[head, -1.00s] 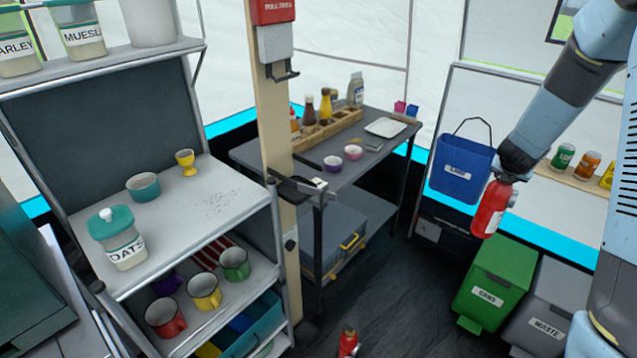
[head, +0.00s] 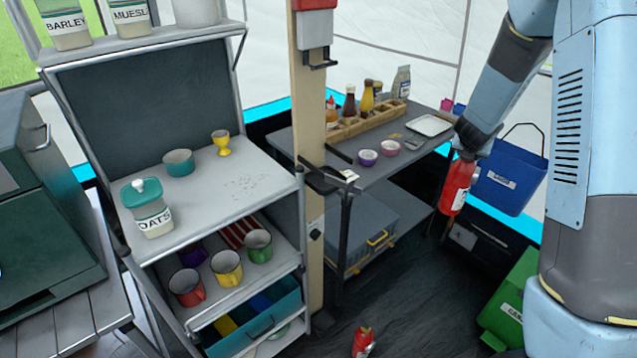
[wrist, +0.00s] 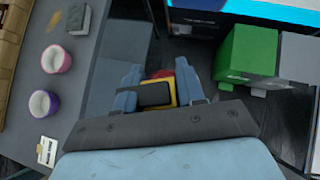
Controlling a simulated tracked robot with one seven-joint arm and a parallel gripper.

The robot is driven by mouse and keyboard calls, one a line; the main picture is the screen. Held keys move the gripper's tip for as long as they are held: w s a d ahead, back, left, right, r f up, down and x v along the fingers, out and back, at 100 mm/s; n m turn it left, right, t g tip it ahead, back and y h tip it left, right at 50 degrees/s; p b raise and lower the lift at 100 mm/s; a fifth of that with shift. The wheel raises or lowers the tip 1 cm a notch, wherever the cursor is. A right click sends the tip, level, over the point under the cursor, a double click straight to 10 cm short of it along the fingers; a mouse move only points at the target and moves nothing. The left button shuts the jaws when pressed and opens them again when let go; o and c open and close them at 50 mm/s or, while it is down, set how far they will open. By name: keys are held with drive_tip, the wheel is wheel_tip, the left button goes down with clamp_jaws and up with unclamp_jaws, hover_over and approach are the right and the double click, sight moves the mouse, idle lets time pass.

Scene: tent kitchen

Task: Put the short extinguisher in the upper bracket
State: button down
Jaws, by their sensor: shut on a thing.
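My gripper (head: 468,150) is shut on a red extinguisher (head: 457,188), which hangs below it, slightly tilted, in front of the dark table's right end. In the wrist view, the red and yellow top of the extinguisher (wrist: 182,68) shows between the fingers, partly covered. A wooden post (head: 309,110) carries a dark upper bracket (head: 320,60) under a grey and red box. A lower bracket (head: 322,180) sits further down the post and looks empty, as does the upper one. Another red extinguisher (head: 362,342) stands on the floor, cut off by the frame, so I cannot compare their lengths.
A grey shelf unit (head: 250,185) with cups and jars stands left of the post. The dark table (head: 385,172) behind it holds bottles, bowls and a tray. A blue bucket (head: 510,180) and green bin (head: 505,310) are at right. Floor between is open.

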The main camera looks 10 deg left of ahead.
drive_tip(key=shift+a, duration=0.15)
drive_tip(key=shift+a+r, duration=0.1)
drive_tip(key=shift+a, duration=0.15)
drive_tip(key=shift+r, duration=0.1)
